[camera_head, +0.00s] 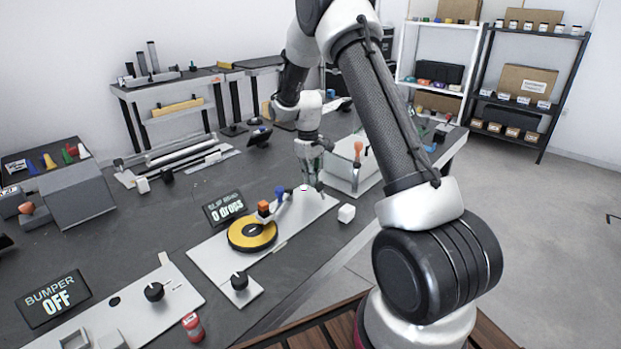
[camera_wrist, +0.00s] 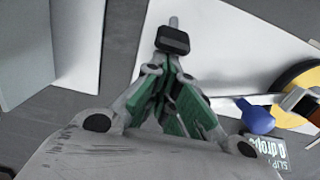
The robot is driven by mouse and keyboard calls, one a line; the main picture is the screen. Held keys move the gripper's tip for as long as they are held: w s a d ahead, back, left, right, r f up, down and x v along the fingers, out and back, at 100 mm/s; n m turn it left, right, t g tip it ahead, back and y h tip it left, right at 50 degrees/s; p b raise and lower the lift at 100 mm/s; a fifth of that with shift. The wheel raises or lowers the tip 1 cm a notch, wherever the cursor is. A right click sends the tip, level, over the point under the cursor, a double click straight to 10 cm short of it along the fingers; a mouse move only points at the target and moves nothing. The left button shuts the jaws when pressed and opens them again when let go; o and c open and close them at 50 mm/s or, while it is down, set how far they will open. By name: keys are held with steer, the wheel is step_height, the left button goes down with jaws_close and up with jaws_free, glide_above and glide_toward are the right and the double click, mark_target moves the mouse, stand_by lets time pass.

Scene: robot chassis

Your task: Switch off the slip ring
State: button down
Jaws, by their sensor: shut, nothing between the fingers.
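The slip ring (camera_head: 252,233) is a yellow and black disc on a white plate (camera_head: 222,250). Its yellow edge shows at the right of the wrist view (camera_wrist: 300,73). Its display (camera_head: 225,207) reads "0 drops". A blue knob (camera_head: 280,193) and an orange block (camera_head: 263,208) stand beside the disc. A black dial (camera_head: 240,281) sits at the plate's near end. My gripper (camera_head: 317,184) is shut and empty over the plate's far end. In the wrist view, a black block with a grey stub (camera_wrist: 172,40) shows at its fingertips; contact is unclear.
A small white cube (camera_head: 346,213) lies right of the plate. The bumper display (camera_head: 53,298) reads "OFF" at left, near a second dial (camera_head: 154,292). A red can (camera_head: 193,326) stands in front.

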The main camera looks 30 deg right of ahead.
mark_target(321, 184)
steer(key=shift+s+d+r+t, duration=0.1)
steer(key=shift+s+r+t, duration=0.15)
steer(key=shift+t, duration=0.15)
steer(key=shift+s+d+r+t+y, duration=0.3)
steer(key=shift+s+t, duration=0.2)
steer(key=shift+t, duration=0.25)
steer(key=shift+s+d+r+t+y, duration=0.15)
steer(key=shift+s+r+t+y, duration=0.25)
steer(key=shift+t, duration=0.35)
steer(key=shift+s+d+r, duration=0.1)
steer(key=shift+s+d, duration=0.05)
steer(key=shift+s, duration=0.3)
steer(key=shift+s+d+r, duration=0.1)
steer(key=shift+s+d, duration=0.05)
steer(key=shift+s, duration=0.25)
steer(key=shift+r, duration=0.15)
steer(key=shift+r, duration=0.65)
steer(key=shift+r, duration=0.1)
steer(key=shift+r, duration=0.35)
steer(key=v, duration=1.1)
steer(key=shift+s, duration=0.2)
